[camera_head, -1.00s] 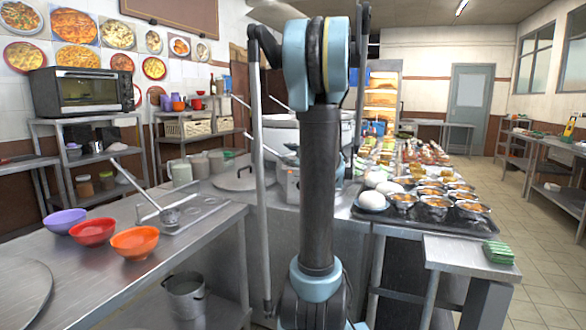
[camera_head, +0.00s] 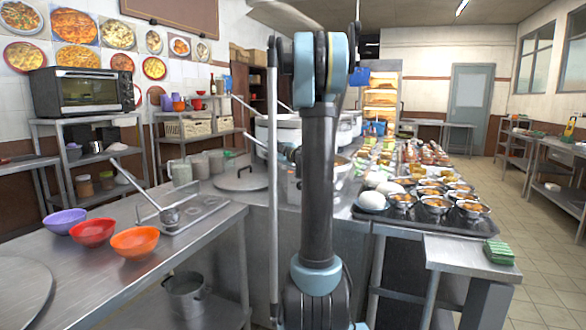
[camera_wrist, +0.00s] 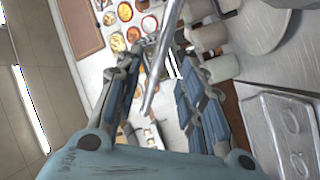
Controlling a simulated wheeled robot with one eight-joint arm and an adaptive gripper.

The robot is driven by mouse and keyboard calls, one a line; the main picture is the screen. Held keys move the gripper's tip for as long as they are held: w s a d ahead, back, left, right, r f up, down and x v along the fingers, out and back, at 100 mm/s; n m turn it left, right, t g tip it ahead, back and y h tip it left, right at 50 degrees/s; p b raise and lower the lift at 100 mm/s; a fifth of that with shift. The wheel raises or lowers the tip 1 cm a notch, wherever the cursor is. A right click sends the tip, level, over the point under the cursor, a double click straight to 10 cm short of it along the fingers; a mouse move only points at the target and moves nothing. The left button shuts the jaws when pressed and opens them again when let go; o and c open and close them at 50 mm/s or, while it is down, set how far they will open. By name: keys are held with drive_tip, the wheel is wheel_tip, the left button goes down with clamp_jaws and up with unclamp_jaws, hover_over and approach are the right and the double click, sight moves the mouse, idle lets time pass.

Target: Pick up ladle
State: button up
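In the wrist view, my gripper (camera_wrist: 160,66) is open, its two jointed fingers spread apart. A thin metal rod that looks like a ladle handle (camera_wrist: 161,50) runs between the fingers; I cannot tell whether it touches either one. The ladle's bowl end is not seen there. In the head view, a ladle (camera_head: 136,186) leans on the steel holder plate at the left, its cup near the plate. Other thin handles (camera_head: 244,106) stick up from the white stockpots (camera_head: 286,133).
A purple bowl (camera_head: 64,222), a red bowl (camera_head: 92,232) and an orange bowl (camera_head: 134,241) sit on the left counter. A round lid (camera_head: 240,180) lies before the pots. A tray of small metal bowls (camera_head: 470,228) is at right. The floor at far right is clear.

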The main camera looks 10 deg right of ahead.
sight(268, 148)
drive_tip(key=x, duration=0.5)
drive_tip(key=shift+w+d+f, duration=0.1)
drive_tip(key=shift+d+f, duration=0.05)
drive_tip(key=shift+d, duration=0.15)
drive_tip(key=shift+c, duration=0.2)
clamp_jaws()
